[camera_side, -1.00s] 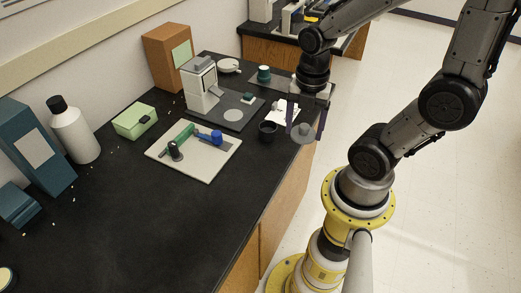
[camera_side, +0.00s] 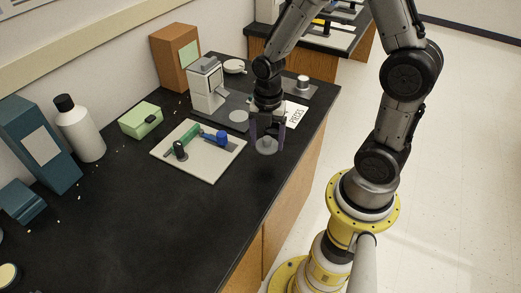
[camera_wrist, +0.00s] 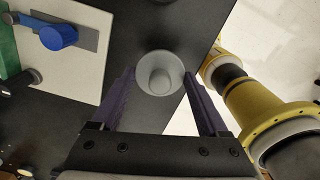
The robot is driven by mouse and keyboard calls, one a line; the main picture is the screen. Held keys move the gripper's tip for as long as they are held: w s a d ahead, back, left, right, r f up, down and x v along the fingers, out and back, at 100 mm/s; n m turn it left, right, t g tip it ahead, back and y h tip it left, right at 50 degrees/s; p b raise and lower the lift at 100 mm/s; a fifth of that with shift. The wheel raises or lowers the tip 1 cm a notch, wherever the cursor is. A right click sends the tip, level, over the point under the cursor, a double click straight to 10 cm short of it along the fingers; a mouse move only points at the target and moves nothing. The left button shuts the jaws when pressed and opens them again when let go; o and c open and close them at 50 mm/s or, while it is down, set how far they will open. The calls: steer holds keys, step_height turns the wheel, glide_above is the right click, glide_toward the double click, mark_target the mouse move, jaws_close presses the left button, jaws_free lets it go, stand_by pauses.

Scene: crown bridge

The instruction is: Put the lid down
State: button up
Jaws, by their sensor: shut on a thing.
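The lid is a small grey round piece with a central knob (camera_side: 266,147). It also shows in the wrist view (camera_wrist: 160,72), between my two dark purple fingers. My gripper (camera_side: 267,130) is shut on the lid and points down near the front edge of the black counter. The wrist view shows the lid's round top between the fingertips (camera_wrist: 160,82). A gap between lid and counter cannot be judged. The dark cup seen earlier in this area is hidden behind my gripper and the lid.
A pale board (camera_side: 213,168) with a green tool and blue knob lies left of my gripper. A grey and white machine (camera_side: 207,88) stands behind.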

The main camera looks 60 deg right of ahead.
mark_target(261, 141)
steer(key=w+f, duration=0.2)
steer(key=shift+d+f, duration=0.15)
steer(key=shift+f, duration=0.2)
steer(key=shift+w+f, duration=0.1)
steer(key=shift+f, duration=1.45)
steer(key=shift+f, duration=0.15)
steer(key=o, duration=1.2)
